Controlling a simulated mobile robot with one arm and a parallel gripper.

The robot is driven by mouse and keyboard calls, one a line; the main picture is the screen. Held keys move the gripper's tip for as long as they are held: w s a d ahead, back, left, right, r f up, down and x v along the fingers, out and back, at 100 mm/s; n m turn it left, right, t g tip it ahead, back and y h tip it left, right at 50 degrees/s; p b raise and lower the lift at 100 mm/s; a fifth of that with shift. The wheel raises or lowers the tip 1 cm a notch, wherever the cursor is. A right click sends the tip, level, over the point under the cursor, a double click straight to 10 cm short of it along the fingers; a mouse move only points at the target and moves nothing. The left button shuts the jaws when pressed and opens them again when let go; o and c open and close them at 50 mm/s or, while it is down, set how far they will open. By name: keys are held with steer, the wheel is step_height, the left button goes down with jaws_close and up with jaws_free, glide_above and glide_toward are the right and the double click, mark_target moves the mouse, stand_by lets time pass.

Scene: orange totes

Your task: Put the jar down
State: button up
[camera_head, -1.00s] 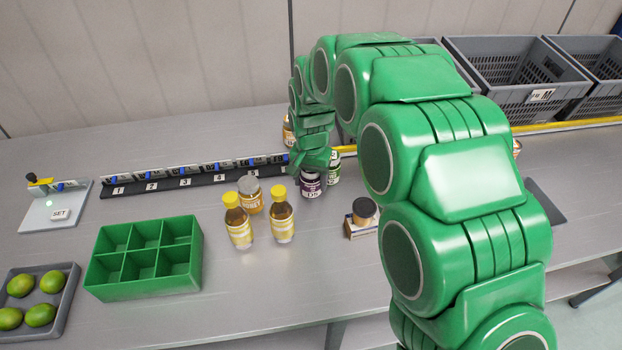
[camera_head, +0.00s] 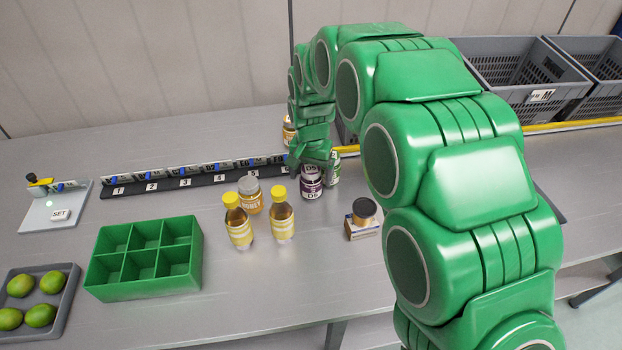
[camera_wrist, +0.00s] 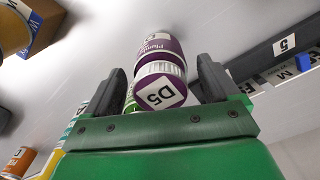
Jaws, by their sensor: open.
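In the head view my gripper (camera_head: 312,163) is just above and behind the jar, and my arm hides part of that area.
A green-labelled jar (camera_head: 334,172) stands close behind the purple one. Two yellow-capped bottles (camera_head: 282,222) and a honey jar (camera_head: 250,197) stand to the left. A dark-lidded jar (camera_head: 364,211) on a small box is at right. A green divided box (camera_head: 145,278) is front left.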

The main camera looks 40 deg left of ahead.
step_height(320, 180, up, 9)
steer(key=shift+r, duration=0.2)
stand_by(0.3)
